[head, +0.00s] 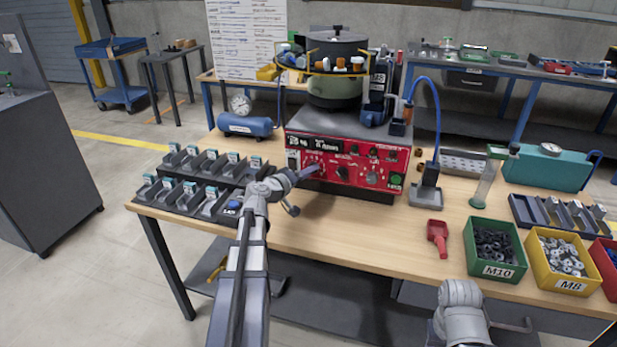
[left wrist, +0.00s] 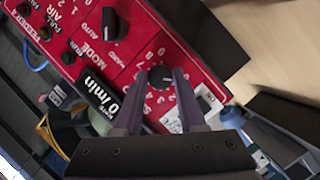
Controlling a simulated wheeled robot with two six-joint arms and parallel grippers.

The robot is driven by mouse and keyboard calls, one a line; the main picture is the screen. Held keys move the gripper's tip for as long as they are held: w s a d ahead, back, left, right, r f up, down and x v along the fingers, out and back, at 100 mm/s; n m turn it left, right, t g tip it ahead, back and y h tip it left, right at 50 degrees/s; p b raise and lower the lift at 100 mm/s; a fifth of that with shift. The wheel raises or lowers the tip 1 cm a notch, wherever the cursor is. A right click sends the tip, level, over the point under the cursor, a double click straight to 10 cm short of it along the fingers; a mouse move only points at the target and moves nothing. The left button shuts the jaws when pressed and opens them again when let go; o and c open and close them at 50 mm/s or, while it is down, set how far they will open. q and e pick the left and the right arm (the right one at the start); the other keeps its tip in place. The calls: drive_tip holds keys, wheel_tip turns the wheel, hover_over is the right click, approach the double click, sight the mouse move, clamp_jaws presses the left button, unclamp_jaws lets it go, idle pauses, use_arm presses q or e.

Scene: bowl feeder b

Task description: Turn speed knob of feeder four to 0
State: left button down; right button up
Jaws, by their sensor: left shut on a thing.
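The feeder's red control panel (head: 345,165) faces me on the front of a grey box, with a dark bowl (head: 338,55) on top. My left gripper (head: 313,169) reaches the panel's left part. In the left wrist view, its fingers (left wrist: 158,88) are shut on a small dark speed knob (left wrist: 161,76) with a printed number scale around it. The fingers cover part of the scale, and I cannot tell which number the knob points to. The display (left wrist: 100,97) beside it reads "0 /min". My right arm shows at the bottom, its gripper out of view.
A larger black mode knob (left wrist: 114,25) sits farther along the panel. A dark rack of small parts (head: 200,180) stands left of the feeder. A red scoop (head: 438,237), a green bin (head: 494,253) and a yellow bin (head: 560,262) stand at right. The table front centre is clear.

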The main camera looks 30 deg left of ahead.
use_arm(q)
drive_tip(key=shift+f+n+b, duration=0.15)
drive_tip(key=shift+n+b, duration=0.25)
drive_tip(key=shift+n, duration=0.2)
drive_tip(key=shift+h, duration=0.3)
drive_tip(key=shift+c, duration=2.4)
unclamp_jaws()
drive_tip(key=p+v, duration=0.1)
drive_tip(key=v, duration=0.7)
drive_tip(key=shift+f, duration=0.2)
